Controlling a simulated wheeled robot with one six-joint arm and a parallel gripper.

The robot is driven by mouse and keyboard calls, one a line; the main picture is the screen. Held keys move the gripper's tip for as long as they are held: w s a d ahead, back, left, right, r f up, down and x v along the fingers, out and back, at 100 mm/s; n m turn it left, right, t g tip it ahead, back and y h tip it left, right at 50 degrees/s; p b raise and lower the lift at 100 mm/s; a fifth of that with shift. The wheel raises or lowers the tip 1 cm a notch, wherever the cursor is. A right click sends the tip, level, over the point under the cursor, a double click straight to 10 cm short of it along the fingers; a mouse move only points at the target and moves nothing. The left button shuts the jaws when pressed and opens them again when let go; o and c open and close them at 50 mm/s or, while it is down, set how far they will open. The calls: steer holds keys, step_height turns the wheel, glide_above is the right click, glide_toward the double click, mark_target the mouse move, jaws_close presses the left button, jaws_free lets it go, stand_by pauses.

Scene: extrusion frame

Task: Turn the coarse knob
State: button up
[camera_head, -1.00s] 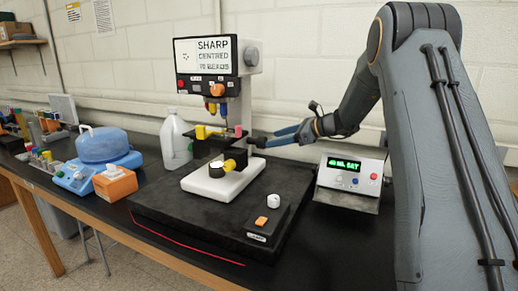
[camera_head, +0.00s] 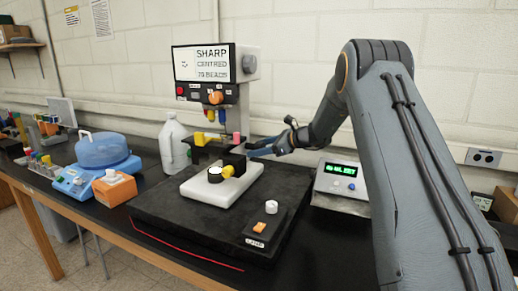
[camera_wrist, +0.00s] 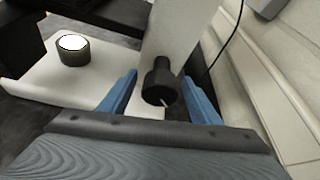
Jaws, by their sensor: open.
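The white microscope (camera_head: 244,105) stands on a black slab with its screen, reading SHARP CENTRED, at the top. In the wrist view a black stepped knob (camera_wrist: 160,82) sticks out from the pale column (camera_wrist: 180,35); I take it as the coarse knob. My gripper (camera_wrist: 158,78) is open, with one blue finger on each side of the knob and visible gaps to it. In the head view my gripper (camera_head: 262,147) is at the right side of the column, and the knob is hard to make out there.
A display box (camera_head: 341,178) with a green readout stands right of the slab. A small control box (camera_head: 264,226) is on the slab's front right. A white jug (camera_head: 173,142) and a blue-lidded device (camera_head: 101,155) stand left. The wall (camera_wrist: 285,90) is close on the right.

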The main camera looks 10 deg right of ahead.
steer(key=c, duration=1)
steer(key=shift+f+b, duration=0.1)
steer(key=shift+b, duration=0.4)
steer(key=shift+n+t+b, duration=0.3)
steer(key=shift+n+b, duration=0.2)
steer(key=shift+b, duration=0.5)
steer(key=shift+n+h+b, duration=0.3)
steer(key=shift+n+b, duration=0.1)
steer(key=shift+b, duration=0.6)
steer(key=shift+t, duration=0.3)
steer(key=o, duration=1)
